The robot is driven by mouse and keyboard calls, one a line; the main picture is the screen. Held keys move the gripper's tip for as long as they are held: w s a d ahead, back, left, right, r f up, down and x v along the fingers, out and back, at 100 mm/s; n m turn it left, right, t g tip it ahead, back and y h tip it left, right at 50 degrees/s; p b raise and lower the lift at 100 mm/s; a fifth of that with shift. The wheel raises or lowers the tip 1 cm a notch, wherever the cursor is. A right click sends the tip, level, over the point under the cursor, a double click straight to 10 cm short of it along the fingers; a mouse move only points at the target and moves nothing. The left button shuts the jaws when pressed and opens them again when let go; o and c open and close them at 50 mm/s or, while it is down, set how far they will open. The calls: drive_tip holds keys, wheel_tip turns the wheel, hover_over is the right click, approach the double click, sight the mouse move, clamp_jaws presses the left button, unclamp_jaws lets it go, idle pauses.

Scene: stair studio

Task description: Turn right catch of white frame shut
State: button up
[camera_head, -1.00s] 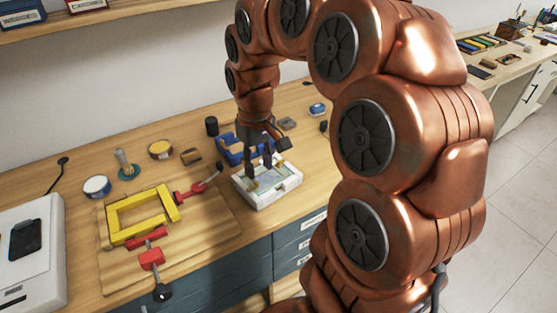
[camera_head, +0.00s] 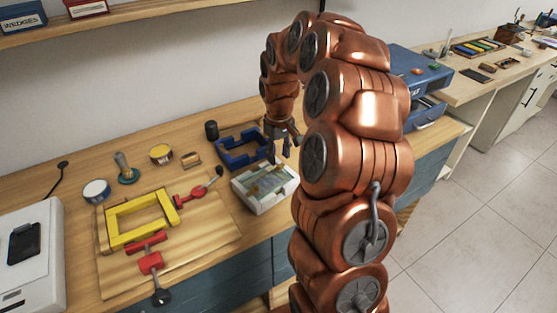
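The white frame (camera_head: 265,203) lies on the wooden bench near its front edge, with a greenish panel (camera_head: 264,184) inside it. Small tan catches seem to show on its top, but their positions are too small to tell. My gripper (camera_head: 284,154) hangs just behind the frame's back right corner, pointing down. Its dark fingers look apart from the frame and hold nothing that I can see. The gap between the fingertips is too small and partly hidden to judge. My copper arm stands right of the frame, close to its right side.
A blue tray-like holder (camera_head: 240,152) sits behind the frame. A yellow square frame (camera_head: 142,218) with red clamps (camera_head: 150,262) lies on a wooden board to the left. A blue cabinet (camera_head: 420,72) stands behind my arm. A black cylinder (camera_head: 211,130) stands at the back.

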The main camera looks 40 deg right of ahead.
sight(279, 166)
drive_tip(key=shift+f+p, duration=0.35)
drive_tip(key=shift+f, duration=1.35)
drive_tip(key=shift+c, duration=0.2)
clamp_jaws()
